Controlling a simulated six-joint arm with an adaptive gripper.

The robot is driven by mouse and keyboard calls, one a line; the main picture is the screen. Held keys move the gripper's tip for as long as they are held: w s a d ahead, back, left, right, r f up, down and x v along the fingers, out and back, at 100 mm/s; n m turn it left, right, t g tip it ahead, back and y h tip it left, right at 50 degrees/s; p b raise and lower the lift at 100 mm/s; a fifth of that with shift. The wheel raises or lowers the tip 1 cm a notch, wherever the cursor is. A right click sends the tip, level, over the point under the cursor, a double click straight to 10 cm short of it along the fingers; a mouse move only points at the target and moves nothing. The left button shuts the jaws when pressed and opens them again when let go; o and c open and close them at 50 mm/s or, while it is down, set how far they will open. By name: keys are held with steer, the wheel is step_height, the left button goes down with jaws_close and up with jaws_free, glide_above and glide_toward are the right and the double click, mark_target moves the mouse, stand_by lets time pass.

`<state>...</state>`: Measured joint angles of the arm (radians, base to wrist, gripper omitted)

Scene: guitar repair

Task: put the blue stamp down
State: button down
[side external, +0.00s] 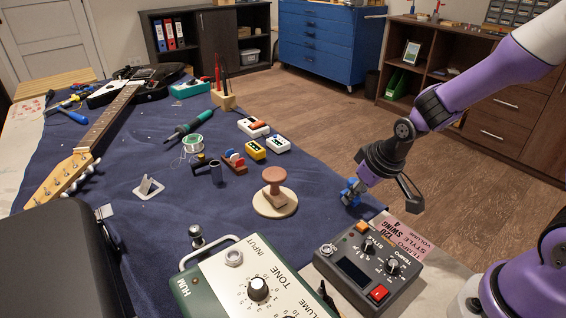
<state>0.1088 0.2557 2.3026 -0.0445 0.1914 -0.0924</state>
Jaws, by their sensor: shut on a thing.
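The blue stamp (350,192) is at the tip of my gripper (359,184), low over the right edge of the dark blue cloth. My gripper is shut on it and points down and left. The gripper hides part of the stamp, and I cannot tell whether the stamp touches the cloth.
A grey drum machine (352,272) stands close in front, and a green amplifier (225,285) left of it. A wooden stamp on a round base (275,203) stands left of my gripper. Small pedals (255,150) and a guitar (110,118) lie farther back. Some cloth between is bare.

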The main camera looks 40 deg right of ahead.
steer(key=shift+f, duration=0.5)
steer(key=shift+f, duration=0.1)
steer(key=c, duration=0.7)
jaws_free()
steer(key=shift+c, duration=0.2)
steer(key=shift+r, duration=0.35)
steer(key=s+a+r, duration=0.1)
steer(key=s+r, duration=0.4)
steer(key=r, duration=0.3)
steer(key=s+a+r+t, duration=0.1)
steer(key=s+r, duration=0.5)
steer(key=r, duration=0.1)
steer(key=shift+a+r, duration=0.15)
steer(key=shift+r, duration=0.2)
